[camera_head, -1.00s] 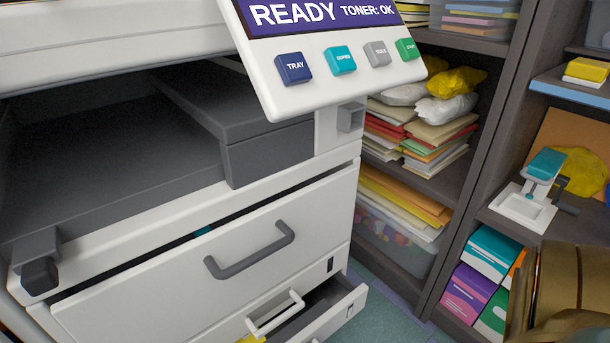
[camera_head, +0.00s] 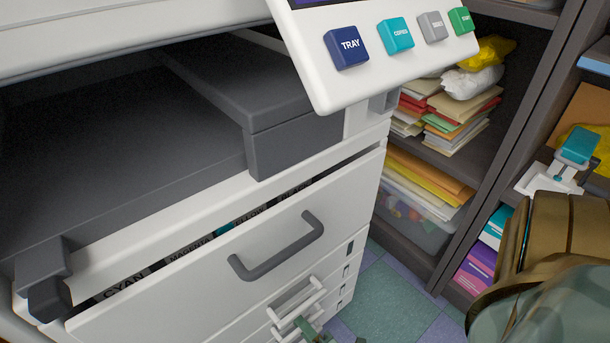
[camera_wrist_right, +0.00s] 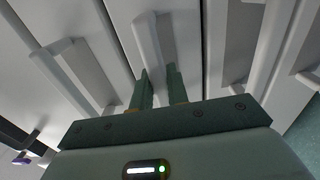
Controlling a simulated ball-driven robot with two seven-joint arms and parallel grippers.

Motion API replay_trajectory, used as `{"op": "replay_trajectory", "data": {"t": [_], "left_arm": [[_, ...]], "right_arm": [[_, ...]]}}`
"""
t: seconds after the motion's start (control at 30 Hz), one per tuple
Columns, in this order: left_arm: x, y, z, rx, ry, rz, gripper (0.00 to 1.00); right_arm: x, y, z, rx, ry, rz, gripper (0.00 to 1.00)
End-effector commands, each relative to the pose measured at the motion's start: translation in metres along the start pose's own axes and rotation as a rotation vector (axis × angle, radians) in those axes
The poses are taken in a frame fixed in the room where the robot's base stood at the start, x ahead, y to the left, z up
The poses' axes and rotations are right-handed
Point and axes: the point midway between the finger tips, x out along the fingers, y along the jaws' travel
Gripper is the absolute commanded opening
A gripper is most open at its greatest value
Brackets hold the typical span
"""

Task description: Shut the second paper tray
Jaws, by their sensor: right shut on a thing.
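The white copier has a stack of paper trays (camera_head: 334,283) low on its front, with white bar handles (camera_head: 297,293). The tray fronts look about level with each other in the head view. My right gripper (camera_head: 306,328), with green fingers, is at the bottom edge by a lower handle. In the right wrist view my right gripper (camera_wrist_right: 160,82) has its fingers at the end of a white tray handle (camera_wrist_right: 150,45) and is shut on it. Other handles lie to either side. Most of the lower trays is hidden in the head view. My left gripper is not in view.
Above the trays, a wide front door (camera_head: 200,275) with a grey handle (camera_head: 277,247) leans out, showing toner labels behind it. The control panel (camera_head: 385,50) juts out above. Shelves (camera_head: 500,130) with papers stand right; tiled floor (camera_head: 385,300) is free between.

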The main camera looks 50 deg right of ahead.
Motion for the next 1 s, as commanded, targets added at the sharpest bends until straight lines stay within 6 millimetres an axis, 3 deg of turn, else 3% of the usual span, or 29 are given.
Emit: {"op": "replay_trajectory", "data": {"t": [0.03, 0.07, 0.13, 0.67, 0.83, 1.0], "left_arm": [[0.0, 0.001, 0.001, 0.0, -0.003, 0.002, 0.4], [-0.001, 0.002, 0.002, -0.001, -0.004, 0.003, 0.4], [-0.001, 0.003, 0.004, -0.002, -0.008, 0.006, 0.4], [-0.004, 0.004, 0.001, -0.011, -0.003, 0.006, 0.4], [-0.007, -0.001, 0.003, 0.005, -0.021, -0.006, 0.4], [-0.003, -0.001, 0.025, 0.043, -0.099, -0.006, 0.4]], "right_arm": [[-0.001, -0.002, 0.0, -0.001, 0.0, -0.005, 0.0], [-0.001, -0.002, 0.0, -0.001, 0.0, -0.005, 0.22], [-0.001, -0.002, 0.0, -0.001, 0.0, -0.004, 0.38], [-0.006, 0.0, 0.0, -0.001, 0.0, -0.003, 0.38], [-0.037, 0.002, 0.0, 0.001, -0.001, -0.004, 0.38], [-0.084, 0.001, 0.0, 0.001, -0.001, -0.005, 0.38]]}}
